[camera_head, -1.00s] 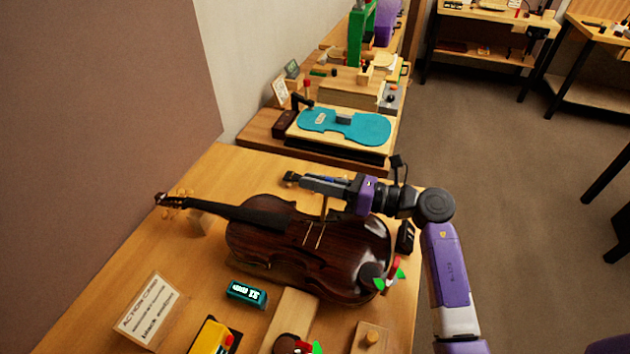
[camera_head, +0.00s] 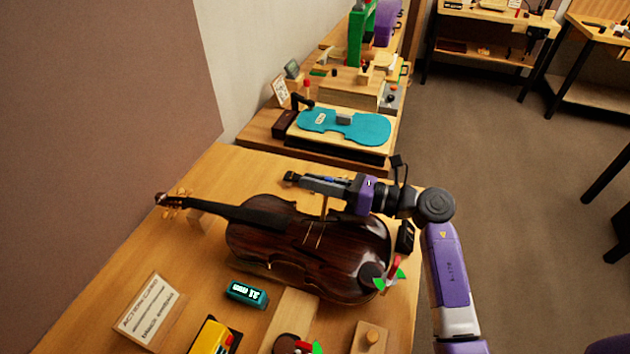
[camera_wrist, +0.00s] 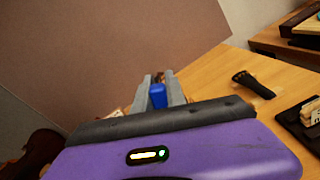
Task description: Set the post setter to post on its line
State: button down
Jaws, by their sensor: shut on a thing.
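The dark brown violin (camera_head: 335,262) lies on the wooden bench, its neck toward the left. My gripper (camera_head: 308,183) reaches in from the right above the violin's far edge, its fingers pointing left. It is shut on a small blue piece, which I take for the post setter (camera_wrist: 157,95); the piece sits between the grey fingers in the wrist view. In the head view my gripper mostly hides it. A thin tan upright (camera_head: 324,207) shows between the gripper and the violin top; I cannot tell if it belongs to the setter. The line on the violin is not clear.
A teal box with a lit display (camera_head: 247,292), an action card (camera_head: 150,308) and a yellow block (camera_head: 212,337) stand in front of the violin. Red and green pieces (camera_head: 394,270) are at its right end. A turquoise violin-shaped plate (camera_head: 345,127) lies on the bench behind.

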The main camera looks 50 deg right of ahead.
jog(key=shift+d, duration=0.1)
jog(key=shift+w+d+f+m+p, duration=0.2)
jog(key=shift+d+m+p, duration=0.15)
jog(key=shift+m+p, duration=0.25)
jog(key=shift+w+d+f+m+p, duration=0.15)
jog(key=shift+d+m+p, duration=0.15)
jog(key=shift+m+p, duration=0.25)
jog(key=c, duration=1.4)
grip_release()
jog(key=shift+s, duration=0.1)
jog(key=shift+o, duration=0.2)
jog(key=b+v, duration=0.1)
jog(key=v, duration=0.6)
jog(key=shift+s+d+b, duration=0.1)
jog(key=shift+s+b, duration=0.3)
